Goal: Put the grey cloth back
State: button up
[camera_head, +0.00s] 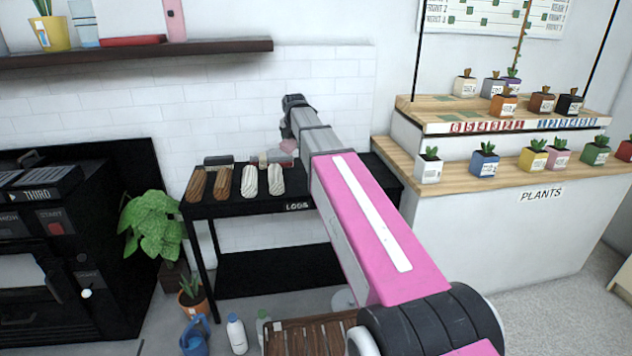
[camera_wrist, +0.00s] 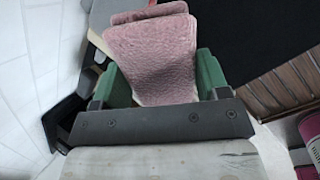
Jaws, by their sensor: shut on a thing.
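My gripper (camera_wrist: 165,78), with green fingers, is shut on a folded pink cloth (camera_wrist: 155,55) in the wrist view. The cloth stands up between the fingers, and another pinkish layer shows behind its top edge. In the head view a small pink patch of the cloth (camera_head: 288,146) shows beside my arm's far end, above the black logs table (camera_head: 300,207); the fingers are hidden there. I cannot make out a cloth that is clearly grey. A dark grey flat item (camera_head: 218,160) and a paler grey one (camera_head: 268,158) lie at the table's back edge, too small to identify.
Several brown and pale logs (camera_head: 222,182) lie on the table's left part. A leafy plant (camera_head: 152,225) and black oven (camera_head: 70,250) stand left. The plant counter (camera_head: 560,220) is right. Bottles (camera_head: 236,334) and a slatted wooden crate (camera_head: 305,335) are low in front.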

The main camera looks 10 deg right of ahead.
aim_at(286, 147)
jog(key=s+a+f+g, duration=0.1)
jog(key=g, duration=0.1)
jog(key=s+a+f+g, duration=0.1)
jog(key=a+g, duration=0.1)
jog(key=shift+s+f, duration=0.3)
jog(key=shift+s, duration=0.1)
jog(key=shift+s+a+f+g, duration=0.15)
jog(key=shift+s+g, duration=0.1)
jog(key=shift+g, duration=0.25)
jog(key=shift+s, duration=0.15)
jog(key=d+f, duration=0.2)
jog(key=d, duration=0.1)
jog(key=d+f, duration=0.2)
jog(key=d, duration=0.2)
jog(key=d+f, duration=0.2)
jog(key=d, duration=0.2)
jog(key=shift+s+d+f, duration=0.1)
jog(key=shift+d+f, duration=0.1)
jog(key=shift+f, duration=2.25)
jog(key=shift+f, duration=0.1)
jog(key=o, duration=0.9)
